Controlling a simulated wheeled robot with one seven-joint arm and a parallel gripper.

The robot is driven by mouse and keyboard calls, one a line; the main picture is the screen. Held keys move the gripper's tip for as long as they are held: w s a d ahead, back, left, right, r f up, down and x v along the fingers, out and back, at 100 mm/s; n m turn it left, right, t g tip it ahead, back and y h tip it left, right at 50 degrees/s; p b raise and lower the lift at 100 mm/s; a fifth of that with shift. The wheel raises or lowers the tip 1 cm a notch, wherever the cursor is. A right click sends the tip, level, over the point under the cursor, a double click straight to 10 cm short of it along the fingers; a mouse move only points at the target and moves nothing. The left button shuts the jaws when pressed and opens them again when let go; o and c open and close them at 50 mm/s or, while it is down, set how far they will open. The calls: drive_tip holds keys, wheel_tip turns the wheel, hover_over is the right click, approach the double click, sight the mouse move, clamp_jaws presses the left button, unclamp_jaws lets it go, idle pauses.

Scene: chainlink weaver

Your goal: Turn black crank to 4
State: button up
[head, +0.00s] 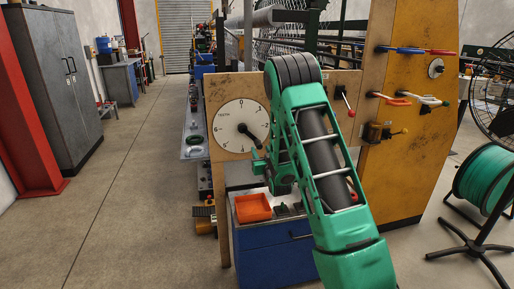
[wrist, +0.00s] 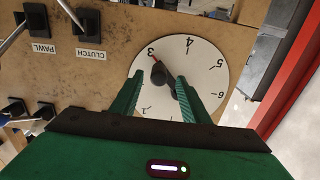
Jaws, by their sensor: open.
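The black crank (head: 243,129) sits on a round white numbered dial (head: 228,112) on a wooden panel. In the wrist view, which shows the dial upside down, the crank (wrist: 158,73) has its red-tipped pointer at the 3; the 4 lies a little to the right. My gripper (wrist: 158,76) is open, with one green finger on each side of the crank's knob in the picture. Gaps show between fingers and knob; their depth is hard to tell. In the head view my gripper (head: 261,160) is at the dial's lower right, partly hidden by my arm.
Levers marked PAWL (wrist: 36,17) and CLUTCH (wrist: 88,22) stick out of the panel beside the dial. An orange tray (head: 253,208) sits on a blue cabinet (head: 265,255) below. A green wire spool (head: 484,172) stands at right. The floor at left is clear.

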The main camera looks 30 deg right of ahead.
sight(258, 145)
drive_tip(key=x, duration=0.6)
drive_tip(key=shift+w+d, duration=0.15)
drive_tip(key=shift+w, duration=0.15)
drive_tip(key=shift+c, duration=0.7)
clamp_jaws()
